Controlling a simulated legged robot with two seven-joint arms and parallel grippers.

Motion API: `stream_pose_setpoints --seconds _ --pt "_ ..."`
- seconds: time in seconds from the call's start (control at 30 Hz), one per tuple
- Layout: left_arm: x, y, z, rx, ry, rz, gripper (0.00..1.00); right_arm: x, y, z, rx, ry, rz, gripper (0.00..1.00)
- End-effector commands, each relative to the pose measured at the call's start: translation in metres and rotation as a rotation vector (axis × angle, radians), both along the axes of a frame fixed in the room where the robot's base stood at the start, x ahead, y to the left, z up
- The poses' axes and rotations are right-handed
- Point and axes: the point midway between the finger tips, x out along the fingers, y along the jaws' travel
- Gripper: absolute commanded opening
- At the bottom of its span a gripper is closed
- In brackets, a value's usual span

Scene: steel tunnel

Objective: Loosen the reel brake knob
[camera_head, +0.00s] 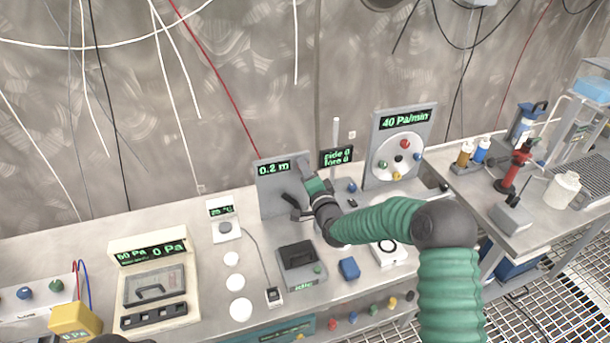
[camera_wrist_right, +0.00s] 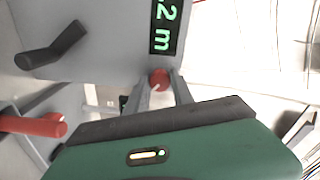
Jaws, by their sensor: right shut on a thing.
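A grey upright panel (camera_head: 270,190) with a green "0.2 m" readout stands on the bench in the head view. In the right wrist view, a small round red knob (camera_wrist_right: 159,79) sits at this panel's edge, beside the readout. I take it to be the reel brake knob; in the head view my gripper hides it. My right gripper (camera_head: 304,166) is at the panel's upper right. In the right wrist view, its two fingers (camera_wrist_right: 160,88) are closed on the red knob from either side.
A black crank handle (camera_wrist_right: 52,47) sticks out from the panel, and a red-ended bar (camera_wrist_right: 35,125) lies left of my gripper. A small dark display (camera_head: 337,157) and a dial panel (camera_head: 401,150) stand to the right. A black-topped box (camera_head: 299,262) stands in front.

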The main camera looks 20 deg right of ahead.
Motion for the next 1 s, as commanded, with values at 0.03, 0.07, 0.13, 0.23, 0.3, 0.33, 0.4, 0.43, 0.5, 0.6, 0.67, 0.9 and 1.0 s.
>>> stream_pose_setpoints --seconds 0.03,0.07,0.13,0.23,0.3,0.33,0.4,0.43,0.5,0.6,0.67,0.9,1.0 --pt "0.000 0.000 -0.008 0.000 0.000 0.000 0.36 -0.002 0.002 -0.010 -0.043 0.013 0.004 0.00" --pt "0.000 0.000 -0.010 0.000 0.000 0.000 0.36 -0.002 0.002 -0.010 -0.071 0.012 0.003 0.00" --pt "0.000 0.000 -0.015 0.000 0.000 0.000 0.36 -0.002 0.002 -0.011 -0.137 0.010 0.004 0.00" --pt "0.000 0.000 -0.022 0.000 0.000 0.000 0.36 -0.002 0.002 -0.012 -0.232 0.008 0.005 0.00" --pt "0.000 0.000 -0.027 0.000 0.000 0.000 0.36 -0.002 0.002 -0.012 -0.300 0.005 0.007 0.00" --pt "0.000 0.000 -0.029 0.000 0.000 0.000 0.36 -0.002 0.002 -0.012 -0.328 0.005 0.006 0.00" --pt "0.000 0.000 -0.034 0.000 0.000 0.000 0.36 -0.002 0.002 -0.012 -0.394 0.003 0.006 0.00" --pt "0.000 0.000 -0.036 0.000 0.000 0.000 0.36 -0.002 0.002 -0.012 -0.423 0.002 0.006 0.00" --pt "0.000 0.000 -0.041 0.000 0.000 0.000 0.36 -0.002 0.002 -0.013 -0.488 0.000 0.006 0.00" --pt "0.000 0.000 -0.049 0.000 0.000 0.000 0.36 -0.002 0.002 -0.013 -0.583 -0.004 0.007 0.00" --pt "0.000 0.000 -0.053 0.000 0.000 0.000 0.36 -0.002 0.001 -0.013 -0.641 -0.005 0.006 0.00" --pt "0.000 0.000 -0.071 0.000 0.000 0.000 0.36 -0.002 0.001 -0.013 -0.869 -0.013 0.008 0.00" --pt "0.000 0.000 -0.079 0.000 0.000 0.000 0.36 -0.002 0.002 -0.013 -0.964 -0.018 0.009 0.00"
